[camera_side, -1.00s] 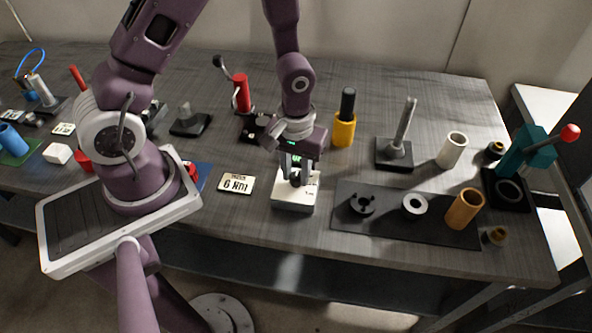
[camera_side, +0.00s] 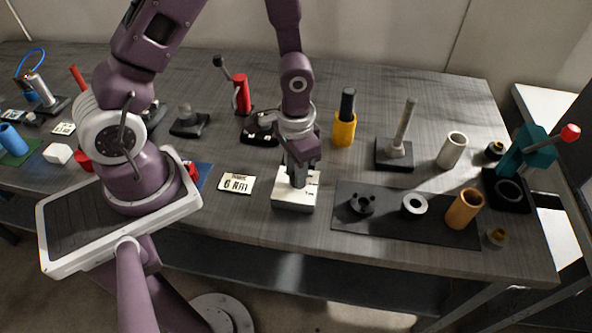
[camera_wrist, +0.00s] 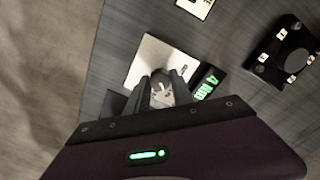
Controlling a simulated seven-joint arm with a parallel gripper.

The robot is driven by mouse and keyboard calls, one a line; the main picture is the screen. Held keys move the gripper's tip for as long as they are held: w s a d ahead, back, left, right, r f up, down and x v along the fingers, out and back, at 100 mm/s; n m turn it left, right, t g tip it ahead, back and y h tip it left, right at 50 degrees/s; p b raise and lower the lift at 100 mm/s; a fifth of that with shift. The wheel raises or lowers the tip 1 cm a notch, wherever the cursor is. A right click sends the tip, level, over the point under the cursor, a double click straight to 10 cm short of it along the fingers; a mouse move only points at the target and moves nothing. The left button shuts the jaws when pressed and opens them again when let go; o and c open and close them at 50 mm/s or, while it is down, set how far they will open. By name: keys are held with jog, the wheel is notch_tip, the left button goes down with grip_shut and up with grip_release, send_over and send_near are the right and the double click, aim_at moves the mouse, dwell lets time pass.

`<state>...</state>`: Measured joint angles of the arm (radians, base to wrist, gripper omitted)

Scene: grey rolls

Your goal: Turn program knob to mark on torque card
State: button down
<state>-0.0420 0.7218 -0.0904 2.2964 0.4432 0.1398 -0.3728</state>
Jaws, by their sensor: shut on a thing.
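The torque card (camera_side: 236,183) lies flat on the bench left of the white box and reads "6 Nm". The white box (camera_side: 293,204) stands near the bench's front edge, and its pale top also shows in the wrist view (camera_wrist: 150,56). My gripper (camera_side: 298,182) points down over the box. In the wrist view my gripper (camera_wrist: 161,92) is shut on the program knob (camera_wrist: 160,88), a grey knob on top of the box. The fingers hide much of the knob, and I cannot read which mark it points to. A dark display with green characters (camera_wrist: 207,83) sits beside the fingers.
A dark mat (camera_side: 440,231) with a black ring, a white ring and an orange tube lies right of the box. A yellow cup with a black handle (camera_side: 344,130) and a post on a black base (camera_side: 394,154) stand behind. A black fixture (camera_wrist: 284,52) shows in the wrist view.

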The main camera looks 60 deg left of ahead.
jog(key=m, duration=0.4)
jog(key=shift+m, duration=0.3)
jog(key=shift+w+m, duration=0.1)
jog(key=shift+m, duration=1.5)
jog(key=c, duration=1.1)
grip_release()
jog(key=shift+r, duration=0.1)
